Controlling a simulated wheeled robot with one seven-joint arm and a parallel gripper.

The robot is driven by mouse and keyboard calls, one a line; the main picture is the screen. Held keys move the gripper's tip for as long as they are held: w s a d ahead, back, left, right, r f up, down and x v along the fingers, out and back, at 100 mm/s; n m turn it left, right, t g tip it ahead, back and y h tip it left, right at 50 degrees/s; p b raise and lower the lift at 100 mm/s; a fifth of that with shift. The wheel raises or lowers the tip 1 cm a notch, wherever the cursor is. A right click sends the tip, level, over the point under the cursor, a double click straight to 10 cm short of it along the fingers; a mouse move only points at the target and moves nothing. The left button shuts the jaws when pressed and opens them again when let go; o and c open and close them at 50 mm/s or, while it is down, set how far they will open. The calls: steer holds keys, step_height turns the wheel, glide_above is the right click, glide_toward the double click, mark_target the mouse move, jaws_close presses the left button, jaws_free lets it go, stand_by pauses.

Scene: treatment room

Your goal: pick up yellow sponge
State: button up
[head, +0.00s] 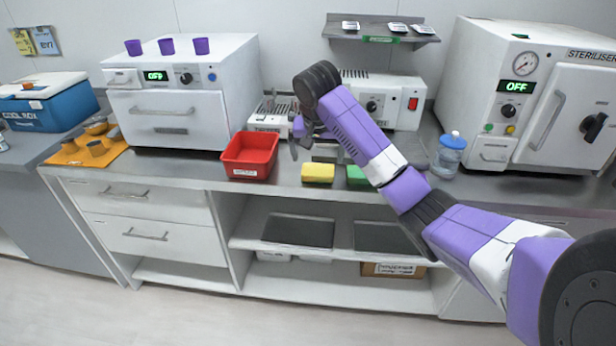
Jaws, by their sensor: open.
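The yellow sponge (318,173) lies on the grey counter near its front edge, between a red tray and a green block. Its top and front face show clearly. My purple and white arm reaches in from the lower right, over the counter. My gripper (298,142) hangs at the arm's far end, above the counter, to the left of the sponge and higher in the picture. It is open with nothing visible between its fingers. The gripper is small and partly hidden by my wrist.
A red tray (250,156) stands left of the sponge. A green sponge-like block (357,175) lies to its right, partly behind my arm. A clear jar with a blue lid (448,155) stands further right. White machines (175,95) line the back. The open shelf (330,280) is below.

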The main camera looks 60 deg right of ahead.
mark_target(318, 170)
steer(key=shift+x, duration=3.9)
steer(key=shift+c, duration=0.4)
steer(key=c, duration=1.1)
